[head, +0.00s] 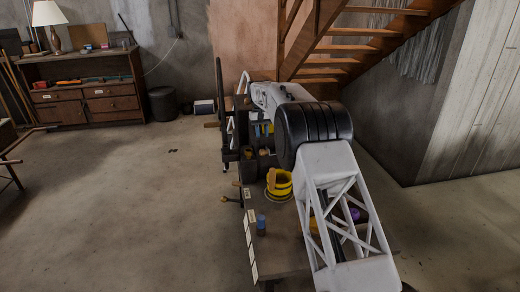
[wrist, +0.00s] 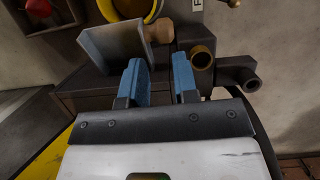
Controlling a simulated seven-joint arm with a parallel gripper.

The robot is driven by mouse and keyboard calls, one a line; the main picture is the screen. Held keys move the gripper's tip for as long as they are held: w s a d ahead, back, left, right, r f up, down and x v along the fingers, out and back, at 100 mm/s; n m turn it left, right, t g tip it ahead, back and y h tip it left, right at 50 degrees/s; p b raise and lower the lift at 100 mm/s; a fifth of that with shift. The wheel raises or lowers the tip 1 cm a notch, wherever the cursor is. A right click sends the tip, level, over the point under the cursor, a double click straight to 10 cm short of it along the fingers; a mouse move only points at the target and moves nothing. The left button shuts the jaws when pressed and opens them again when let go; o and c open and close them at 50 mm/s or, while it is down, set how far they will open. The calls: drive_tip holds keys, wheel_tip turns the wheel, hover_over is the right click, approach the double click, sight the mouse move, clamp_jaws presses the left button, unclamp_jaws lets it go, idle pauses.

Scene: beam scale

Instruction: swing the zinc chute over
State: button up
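What I take for the zinc chute (wrist: 112,42) is a grey sheet-metal channel in the upper part of the wrist view. A wooden knob (wrist: 160,31) sticks out at its right side. My gripper (wrist: 158,76) has two blue fingertips with a clear gap between them and nothing held. The knob shows just beyond that gap; I cannot tell how far off it is. In the head view my gripper (head: 264,129) is small, over the back of the bench, and the chute cannot be made out clearly there.
A brass tube (wrist: 202,55) and a dark pipe (wrist: 240,76) lie right of the fingers. A yellow-and-black pot (head: 279,184) and a blue cylinder (head: 261,224) stand on the bench. My arm hides much of the bench's right side. Open floor lies to the left.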

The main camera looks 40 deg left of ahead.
drive_tip(key=shift+s+a+f+n+h, duration=0.2)
drive_tip(key=shift+s+n+h, duration=0.1)
drive_tip(key=shift+s+h, duration=0.25)
clamp_jaws()
drive_tip(key=s+a+r+n+t+h, duration=0.1)
drive_tip(key=s+a+n+t+h, duration=0.5)
drive_tip(key=s+t, duration=0.35)
drive_tip(key=s+a+r+n+t+h, duration=0.1)
drive_tip(key=s+a+n+t+h, duration=0.55)
drive_tip(key=s+t, duration=0.3)
drive_tip(key=w+d+f+n+t+y, duration=0.1)
drive_tip(key=w+d+f+n+t, duration=0.1)
drive_tip(key=f, duration=0.5)
drive_tip(key=w+d+f+n+t+y, duration=0.1)
drive_tip(key=w+d+f+n+t, duration=0.1)
drive_tip(key=w+d+f+n, duration=0.2)
drive_tip(key=w+d+f+n+t+y, duration=0.1)
drive_tip(key=w+d+f+n+t, duration=0.1)
drive_tip(key=f+n, duration=0.5)
drive_tip(key=shift+w+d+f+y, duration=0.1)
drive_tip(key=shift+w+d+f, duration=0.1)
drive_tip(key=shift+d+f, duration=0.3)
drive_tip(key=shift+w+d+f+y, duration=0.1)
drive_tip(key=shift+w+d+f, duration=0.15)
drive_tip(key=shift+f, duration=0.4)
drive_tip(key=shift+w+d+f+y, duration=0.15)
drive_tip(key=shift+d+f, duration=0.25)
drive_tip(key=shift+f, duration=0.2)
